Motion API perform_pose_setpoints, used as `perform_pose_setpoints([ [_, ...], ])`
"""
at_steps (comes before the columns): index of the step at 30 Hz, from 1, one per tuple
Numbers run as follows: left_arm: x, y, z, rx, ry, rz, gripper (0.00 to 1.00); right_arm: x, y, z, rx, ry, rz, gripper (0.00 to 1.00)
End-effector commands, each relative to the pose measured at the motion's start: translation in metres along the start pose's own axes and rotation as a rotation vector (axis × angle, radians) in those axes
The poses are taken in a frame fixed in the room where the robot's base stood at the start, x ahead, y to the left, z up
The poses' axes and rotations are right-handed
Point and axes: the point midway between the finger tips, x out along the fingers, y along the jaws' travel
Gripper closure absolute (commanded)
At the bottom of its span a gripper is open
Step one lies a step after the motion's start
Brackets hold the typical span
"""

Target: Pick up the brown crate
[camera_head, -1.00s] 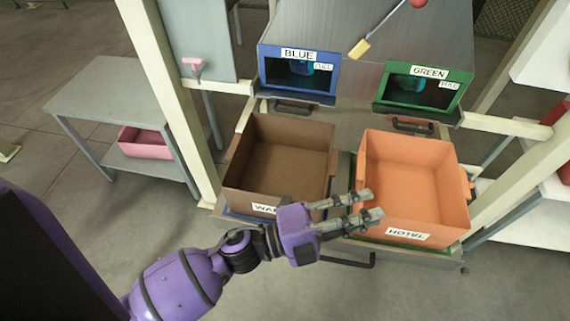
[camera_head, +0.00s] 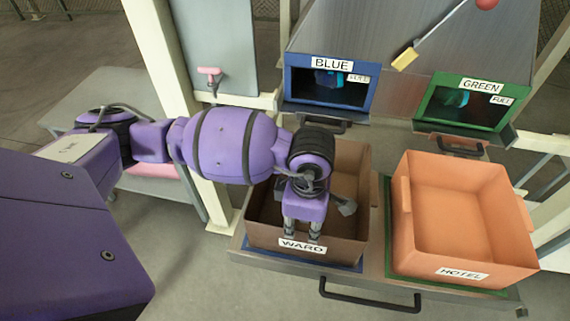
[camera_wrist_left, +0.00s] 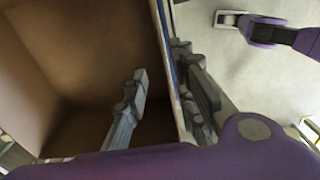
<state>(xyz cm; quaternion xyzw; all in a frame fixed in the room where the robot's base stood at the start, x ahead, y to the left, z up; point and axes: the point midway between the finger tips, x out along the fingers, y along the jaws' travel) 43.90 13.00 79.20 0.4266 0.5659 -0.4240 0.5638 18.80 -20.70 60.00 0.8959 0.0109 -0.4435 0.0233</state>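The brown crate (camera_head: 352,180), labelled WARD, sits on the left blue-edged place of the grey shelf. My left gripper (camera_head: 303,235) reaches down at the crate's front wall, above the label. In the left wrist view its two fingers (camera_wrist_left: 163,75) are apart, one inside the crate (camera_wrist_left: 85,50) and one outside, with the rim between them. A gap shows between the inner finger and the wall. My left arm hides the crate's back left part. My right gripper cannot be made out.
An orange crate (camera_head: 455,215) labelled HOTEL stands close on the right on a green-edged place. Blue (camera_head: 330,78) and green (camera_head: 466,101) framed windows are behind. A black handle (camera_head: 370,298) is on the shelf front. A cream post (camera_head: 165,90) stands to the left.

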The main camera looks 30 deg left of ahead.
Motion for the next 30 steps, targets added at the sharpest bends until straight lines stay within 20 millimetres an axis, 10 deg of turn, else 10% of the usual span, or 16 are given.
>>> perform_pose_setpoints([
  [16, 0.066, -0.007, 0.005, -0.001, -0.003, 0.002, 0.75, 0.0, 0.0, -0.008, -0.002, 0.013, -0.001, 1.0],
  [25, 0.07, -0.007, 0.006, 0.001, -0.005, 0.002, 0.75, -0.003, 0.001, 0.0, 0.001, -0.002, 0.001, 1.0],
  [30, 0.07, -0.007, 0.006, 0.001, -0.005, 0.002, 0.97, -0.004, 0.001, 0.002, 0.001, -0.006, 0.002, 1.0],
])
